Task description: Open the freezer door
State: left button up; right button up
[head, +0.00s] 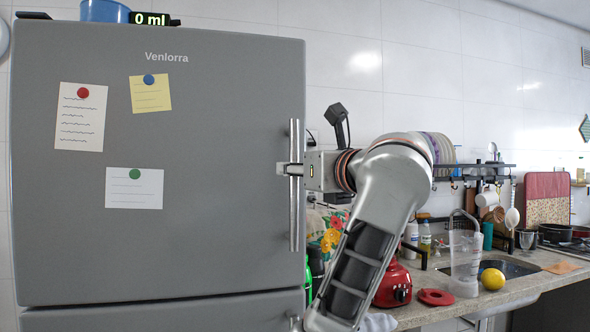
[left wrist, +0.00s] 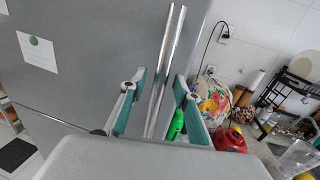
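The freezer door (head: 220,200) is the large grey upper door of the fridge, marked "Venlorra", and it looks shut. Its long upright metal handle (head: 295,225) runs along the right edge. In the left wrist view the handle (left wrist: 166,70) passes between the fingers of my left gripper (left wrist: 158,88). The green-padded fingers stand apart, with gaps visible on both sides of the handle. In the head view my left gripper (head: 290,169) is level with the handle's upper half, coming from the right. My right gripper is not in view.
Notes with magnets hang on the door, including a yellow note (head: 150,93). A blue bowl (head: 104,10) stands on top. A red appliance (head: 395,284), a clear jug (head: 465,262) and a lemon (head: 493,279) stand on the counter to the right. A lower fridge door (head: 160,314) lies below.

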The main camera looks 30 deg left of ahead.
pick_arm(q)
jog(key=shift+x, duration=1)
grip_shut()
jog(key=shift+d, duration=0.1)
